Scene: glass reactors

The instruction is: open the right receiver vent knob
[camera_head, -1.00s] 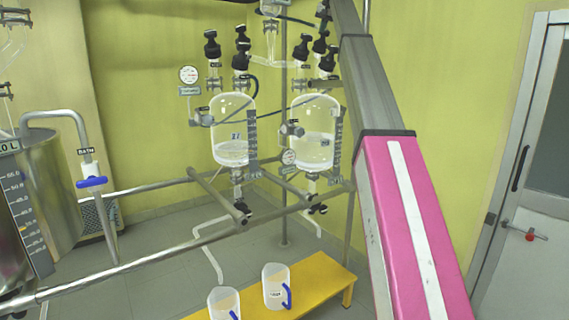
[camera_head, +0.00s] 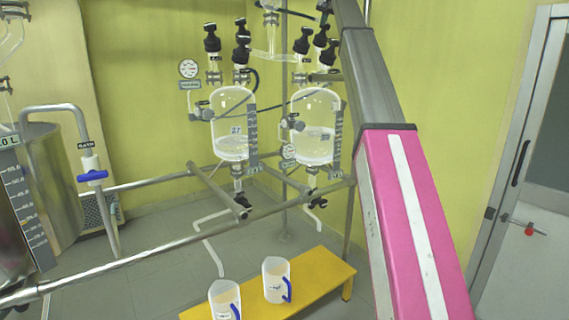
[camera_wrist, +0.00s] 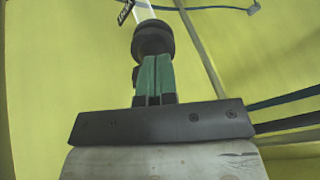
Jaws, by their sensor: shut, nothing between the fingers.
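The right receiver (camera_head: 313,145) is a clear glass vessel with some liquid low inside, on the metal frame. Black knobs (camera_head: 303,40) stand on top of it. One is at the upper right (camera_head: 321,36) and another lower, near my arm (camera_head: 328,53). I cannot tell which is the vent knob. In the wrist view, my gripper (camera_wrist: 154,62) has its green fingers shut together with nothing between them. A black round knob (camera_wrist: 152,38) is just beyond the fingertips, on a pale stem. I cannot tell whether they touch. My arm's pink link hides part of the right side.
The left receiver (camera_head: 232,135) stands close by with its own black knobs (camera_head: 211,38). A metal rail (camera_head: 150,255) crosses in front. A yellow bench (camera_head: 325,273) with two jugs is below. A steel vessel (camera_head: 55,190) is at the left, a door (camera_head: 520,150) at the right.

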